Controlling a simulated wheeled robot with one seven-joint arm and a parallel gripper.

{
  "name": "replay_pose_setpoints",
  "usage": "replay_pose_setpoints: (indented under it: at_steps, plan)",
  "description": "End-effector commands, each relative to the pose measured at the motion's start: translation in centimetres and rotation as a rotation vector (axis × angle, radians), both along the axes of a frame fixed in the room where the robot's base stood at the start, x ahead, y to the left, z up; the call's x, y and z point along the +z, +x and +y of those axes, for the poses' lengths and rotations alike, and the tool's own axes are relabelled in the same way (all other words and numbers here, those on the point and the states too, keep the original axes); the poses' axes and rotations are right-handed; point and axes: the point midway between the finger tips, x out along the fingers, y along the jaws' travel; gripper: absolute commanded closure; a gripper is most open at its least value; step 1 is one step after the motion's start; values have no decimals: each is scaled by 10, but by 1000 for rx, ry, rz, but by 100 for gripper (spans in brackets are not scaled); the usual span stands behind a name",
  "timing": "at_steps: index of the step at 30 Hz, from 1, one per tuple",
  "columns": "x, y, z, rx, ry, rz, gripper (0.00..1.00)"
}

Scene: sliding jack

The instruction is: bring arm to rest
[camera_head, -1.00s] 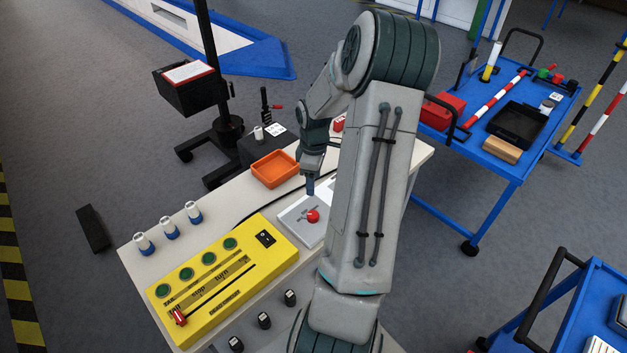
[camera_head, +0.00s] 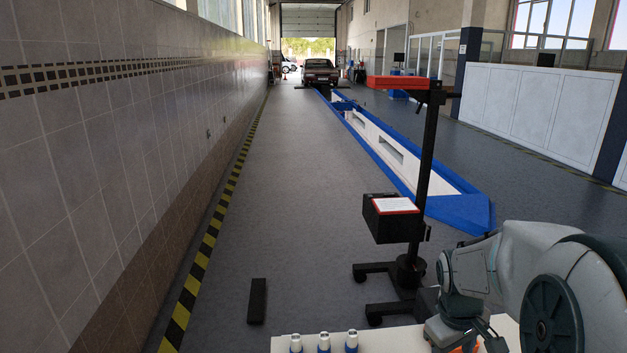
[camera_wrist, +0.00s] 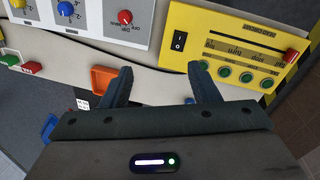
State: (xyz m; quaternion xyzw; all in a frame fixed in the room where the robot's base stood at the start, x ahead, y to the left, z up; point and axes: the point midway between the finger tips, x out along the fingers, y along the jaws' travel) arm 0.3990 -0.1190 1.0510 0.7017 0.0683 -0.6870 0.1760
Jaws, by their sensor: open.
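My gripper (camera_wrist: 160,86) is open, its two dark fingers spread apart with nothing between them. In the wrist view it hangs over the white table, and the fingertips point toward the table. A yellow control box (camera_wrist: 238,50) with several green buttons, a black switch and a red slider knob (camera_wrist: 290,55) lies ahead and to the right. A grey panel (camera_wrist: 90,25) with red and blue knobs lies ahead and to the left. In the head view my arm fills the lower right corner; the yellow box is out of that frame.
An orange tray (camera_wrist: 103,79) lies beside the left finger. In the head view, several bottles (camera_head: 324,343) stand on the table's near edge. A black stand (camera_head: 408,270) with a box rises behind the table. Open floor (camera_head: 290,200) runs between the tiled wall and blue-edged pit.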

Motion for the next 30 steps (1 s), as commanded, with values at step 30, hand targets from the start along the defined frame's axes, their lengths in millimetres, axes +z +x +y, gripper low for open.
replay_pose_setpoints:
  at_steps: [30]
  plan:
    - [62, -110, 120, -314, 201, -265, 45]
